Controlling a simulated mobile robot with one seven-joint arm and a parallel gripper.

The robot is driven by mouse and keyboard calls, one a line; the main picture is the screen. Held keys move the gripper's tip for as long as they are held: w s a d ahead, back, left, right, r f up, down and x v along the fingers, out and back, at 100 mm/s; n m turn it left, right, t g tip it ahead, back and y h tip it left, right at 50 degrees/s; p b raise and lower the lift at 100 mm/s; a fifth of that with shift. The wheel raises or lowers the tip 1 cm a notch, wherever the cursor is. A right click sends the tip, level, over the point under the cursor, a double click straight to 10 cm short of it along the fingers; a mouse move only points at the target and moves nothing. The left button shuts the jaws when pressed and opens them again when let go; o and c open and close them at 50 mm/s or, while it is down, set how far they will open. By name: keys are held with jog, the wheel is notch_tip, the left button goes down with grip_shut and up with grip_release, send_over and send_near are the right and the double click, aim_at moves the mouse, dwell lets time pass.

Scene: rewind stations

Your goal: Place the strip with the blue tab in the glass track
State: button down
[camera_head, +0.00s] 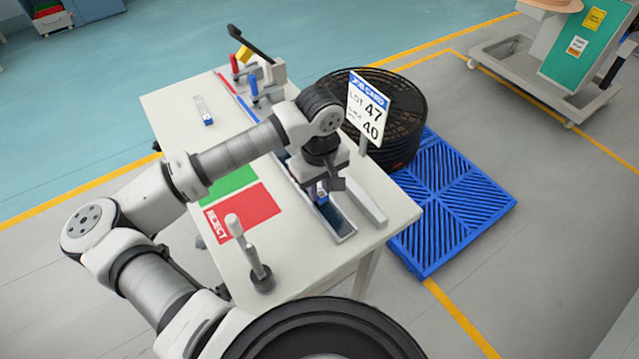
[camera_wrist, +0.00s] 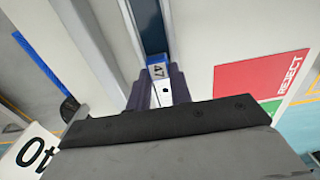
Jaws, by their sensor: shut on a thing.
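My gripper (camera_head: 322,188) points down over the right side of the white table and is shut on a strip. In the wrist view, the strip (camera_wrist: 158,74) sits between the fingers (camera_wrist: 158,90); it is white, with a blue tab and the number 47. The glass track (camera_head: 336,224) is a long dark channel along the table; it also shows in the wrist view (camera_wrist: 151,28). The strip lies roughly in line with the track, over or at it; I cannot tell whether it touches. My gripper hides much of the strip. Another strip (camera_head: 203,111) with blue on it lies at the table's far left.
A red REJECT area (camera_head: 255,208) and a green area (camera_head: 229,183) lie left of the track. A grey upright handle (camera_head: 258,262) stands at the front. A job card (camera_head: 367,109) reads 47 and 40.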

jog(key=shift+f+b, duration=0.8)
jog(key=shift+b, duration=0.35)
jog(key=shift+r, duration=0.1)
jog(key=c, duration=1.3)
grip_release()
jog(key=shift+o, duration=0.2)
jog(key=r+p, duration=0.1)
jog(key=p, duration=0.1)
jog(key=shift+r+p, duration=0.25)
jog(key=shift+p, duration=0.1)
notch_tip(320, 180, up, 12)
jog(key=b, duration=0.3)
jog(key=shift+f+b, duration=0.15)
jog(key=shift+b, duration=0.15)
